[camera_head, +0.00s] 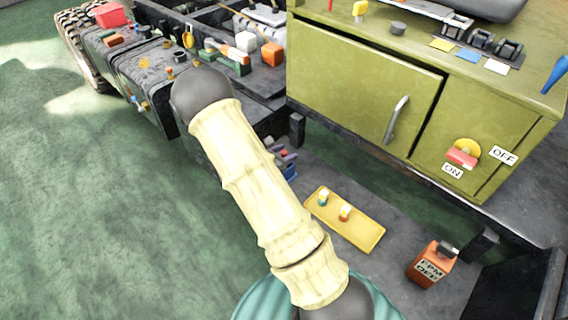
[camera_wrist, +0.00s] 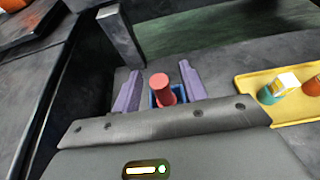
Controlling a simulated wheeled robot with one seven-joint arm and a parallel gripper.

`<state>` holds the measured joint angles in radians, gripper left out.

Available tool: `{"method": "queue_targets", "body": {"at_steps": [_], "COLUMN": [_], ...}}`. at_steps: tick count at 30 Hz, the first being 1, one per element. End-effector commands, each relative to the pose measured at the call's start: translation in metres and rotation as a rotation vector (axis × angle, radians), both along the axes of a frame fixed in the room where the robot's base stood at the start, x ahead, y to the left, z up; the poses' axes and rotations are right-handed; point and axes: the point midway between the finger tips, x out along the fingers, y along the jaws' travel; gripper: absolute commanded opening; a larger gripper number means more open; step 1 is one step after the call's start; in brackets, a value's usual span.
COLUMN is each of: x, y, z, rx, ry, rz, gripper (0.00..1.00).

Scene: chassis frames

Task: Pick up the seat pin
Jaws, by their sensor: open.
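A red cylindrical pin, which looks like the seat pin (camera_wrist: 161,88), stands in a small blue holder (camera_wrist: 177,91) in the wrist view. My gripper (camera_wrist: 161,72) is open, with one purple finger on each side of the pin and a visible gap to each. I cannot tell how far the fingertips are above the holder. In the head view my gripper (camera_head: 287,158) shows only partly, behind my pale arm, and the pin is mostly hidden there.
A yellow tray (camera_head: 363,237) with two small capped pieces lies to the right on the dark deck. An orange box (camera_head: 431,264) stands further right. A green cabinet (camera_head: 350,85) rises behind. A dark post (camera_wrist: 121,36) stands beyond the fingers in the wrist view.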

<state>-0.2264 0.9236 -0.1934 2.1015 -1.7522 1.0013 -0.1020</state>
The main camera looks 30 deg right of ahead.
Motion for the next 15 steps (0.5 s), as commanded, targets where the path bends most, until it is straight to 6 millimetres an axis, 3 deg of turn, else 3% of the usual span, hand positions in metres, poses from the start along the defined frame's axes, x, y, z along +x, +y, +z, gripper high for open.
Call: {"method": "queue_targets", "body": {"at_steps": [4,10,15], "x": [0.0,-0.0001,0.0001], "y": [0.0001,0.0002,0.0001], "z": [0.0,0.0001,0.0004], "rx": [0.0,0.0,-0.001], "ry": [0.0,0.0,0.0], "rz": [0.0,0.0,0.0], "gripper": [0.43,0.04,0.0]}}
